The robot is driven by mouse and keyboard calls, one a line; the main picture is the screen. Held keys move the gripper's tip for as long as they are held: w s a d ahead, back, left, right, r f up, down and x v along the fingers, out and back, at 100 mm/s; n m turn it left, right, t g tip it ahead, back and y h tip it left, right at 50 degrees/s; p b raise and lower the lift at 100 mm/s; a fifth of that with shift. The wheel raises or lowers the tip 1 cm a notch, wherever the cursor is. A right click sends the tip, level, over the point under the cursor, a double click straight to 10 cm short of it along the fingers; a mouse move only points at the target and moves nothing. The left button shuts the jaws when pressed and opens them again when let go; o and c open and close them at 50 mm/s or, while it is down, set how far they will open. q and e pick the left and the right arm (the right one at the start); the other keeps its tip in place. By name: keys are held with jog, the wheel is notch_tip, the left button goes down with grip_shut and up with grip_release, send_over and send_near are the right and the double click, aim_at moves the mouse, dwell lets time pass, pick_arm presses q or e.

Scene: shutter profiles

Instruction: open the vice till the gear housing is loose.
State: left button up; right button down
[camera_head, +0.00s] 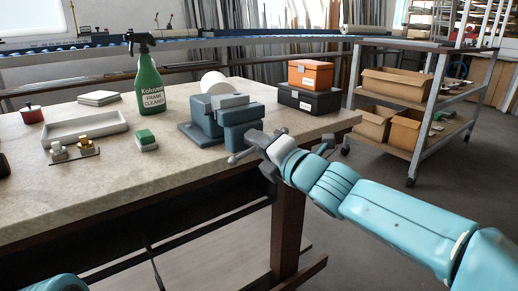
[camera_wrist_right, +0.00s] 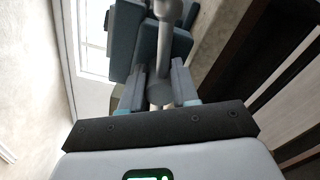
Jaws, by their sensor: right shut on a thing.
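The blue-grey vice (camera_head: 205,134) stands at the bench's front right edge. A lighter grey block (camera_head: 230,101) shows at the top of its jaws; I cannot tell for sure that it is the gear housing. My right gripper (camera_head: 262,141) is at the front of the vice, shut on its handle (camera_head: 234,160), whose ball end sticks out at the lower left. In the right wrist view the handle bar (camera_wrist_right: 168,42) runs between the two fingers of the gripper (camera_wrist_right: 160,88), and the vice body (camera_wrist_right: 126,40) is just beyond. My left gripper is out of view.
On the bench (camera_head: 168,172) are a green spray bottle (camera_head: 150,88), a grey tray (camera_head: 84,128), a green-topped block (camera_head: 145,139) and a white roll (camera_head: 213,83) behind the vice. Orange (camera_head: 310,74) and black (camera_head: 308,99) boxes stand right of it. A cardboard-box cart (camera_head: 411,158) stands beyond.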

jog(key=shift+f+n+b, duration=0.2)
jog(key=shift+n+b, duration=0.15)
jog(key=shift+n, duration=0.65)
jog(key=shift+n+b, duration=0.4)
jog(key=shift+n, duration=0.5)
jog(key=shift+r+n+b, duration=0.2)
jog(key=shift+n+b, duration=0.1)
jog(key=shift+n, duration=0.7)
jog(key=shift+r+n, duration=0.1)
jog(key=shift+n, duration=0.4)
jog(key=shift+r+n, duration=0.1)
jog(key=shift+n, duration=0.2)
jog(key=c, duration=0.8)
grip_release()
jog(key=shift+c, duration=0.2)
